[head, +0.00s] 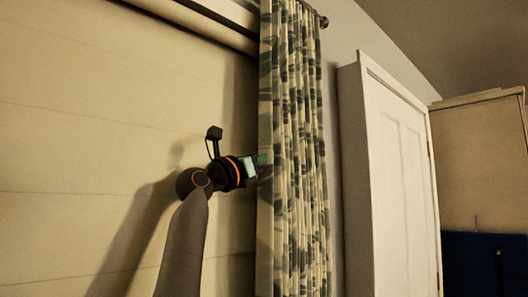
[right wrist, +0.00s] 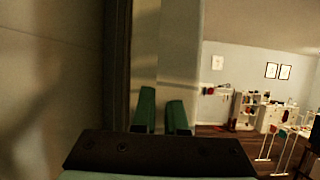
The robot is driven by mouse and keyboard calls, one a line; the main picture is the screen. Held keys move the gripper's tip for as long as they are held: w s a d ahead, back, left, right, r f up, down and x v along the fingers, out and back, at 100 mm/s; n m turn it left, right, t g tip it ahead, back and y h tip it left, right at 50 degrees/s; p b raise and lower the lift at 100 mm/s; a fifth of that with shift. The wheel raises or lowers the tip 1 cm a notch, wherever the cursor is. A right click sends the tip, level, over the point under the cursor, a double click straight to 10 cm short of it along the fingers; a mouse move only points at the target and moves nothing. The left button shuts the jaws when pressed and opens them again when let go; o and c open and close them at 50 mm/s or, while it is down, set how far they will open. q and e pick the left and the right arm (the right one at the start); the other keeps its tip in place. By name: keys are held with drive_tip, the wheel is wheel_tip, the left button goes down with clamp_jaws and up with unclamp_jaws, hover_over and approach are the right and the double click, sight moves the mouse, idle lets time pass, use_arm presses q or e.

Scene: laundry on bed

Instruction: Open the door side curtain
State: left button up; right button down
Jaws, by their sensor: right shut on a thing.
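The patterned curtain (head: 295,120), pale with dark grey-green patches, hangs in narrow folds from a rod at the right side of the blind-covered window. My right gripper (head: 262,165) is at the curtain's left edge, about midway down the visible cloth, and is shut on it. In the right wrist view the two green fingers of my right gripper (right wrist: 162,108) point away from the camera, against a pale vertical strip. I cannot make out the cloth's pattern there. My left gripper is not in view.
A pale blind (head: 90,130) covers the window left of the curtain. A white panelled door (head: 400,180) stands to the right, with a wooden cabinet (head: 480,160) beyond. The right wrist view shows a room with white shelves (right wrist: 240,108) and open floor.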

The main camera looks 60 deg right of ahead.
drive_tip(key=c, duration=1)
unclamp_jaws()
drive_tip(key=shift+o, duration=0.2)
drive_tip(key=b+v, duration=0.3)
drive_tip(key=v, duration=0.9)
drive_tip(key=shift+a, duration=0.3)
drive_tip(key=shift+f, duration=0.1)
